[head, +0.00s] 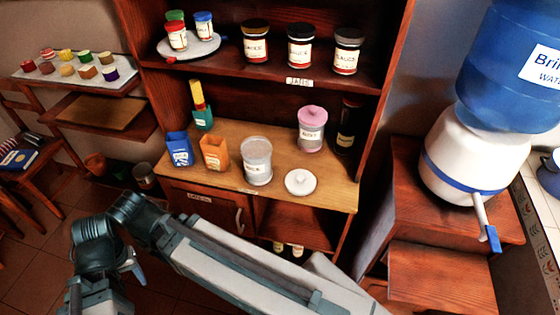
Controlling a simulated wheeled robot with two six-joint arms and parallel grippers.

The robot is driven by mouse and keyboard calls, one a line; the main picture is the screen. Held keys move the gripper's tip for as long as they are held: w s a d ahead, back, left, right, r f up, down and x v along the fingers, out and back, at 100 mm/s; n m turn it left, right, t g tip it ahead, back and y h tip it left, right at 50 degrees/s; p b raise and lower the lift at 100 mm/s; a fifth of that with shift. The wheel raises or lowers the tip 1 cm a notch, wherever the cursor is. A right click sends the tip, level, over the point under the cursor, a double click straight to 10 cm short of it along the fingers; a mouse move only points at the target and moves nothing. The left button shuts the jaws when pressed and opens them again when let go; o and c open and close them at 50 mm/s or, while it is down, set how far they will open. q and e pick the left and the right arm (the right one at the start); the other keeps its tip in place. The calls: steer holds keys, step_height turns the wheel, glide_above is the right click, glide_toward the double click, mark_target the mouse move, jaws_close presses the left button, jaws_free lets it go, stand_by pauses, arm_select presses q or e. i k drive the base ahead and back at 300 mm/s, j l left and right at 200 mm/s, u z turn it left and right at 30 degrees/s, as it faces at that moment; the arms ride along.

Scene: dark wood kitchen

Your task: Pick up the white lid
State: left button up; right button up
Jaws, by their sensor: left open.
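The white lid (300,184) is round with a small knob on top. It lies flat near the front edge of the wooden counter (340,192). A white labelled jar (257,165) stands just to its left, apart from it, with no white lid on top. My left gripper (133,266) shows small at the lower left, below and well left of the lid, in front of the cabinet. It is open and touches nothing that I can see; its fingertips are hard to make out. My right gripper is out of view.
A pink-lidded jar (311,130) stands behind the lid, with a dark bottle (346,130) beside it. Blue (180,149) and orange (214,152) boxes stand left. A shelf with jars (300,45) overhangs the counter. A water dispenser (470,155) stands right.

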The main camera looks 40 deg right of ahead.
mark_target(299, 182)
steer(key=z, duration=1.3)
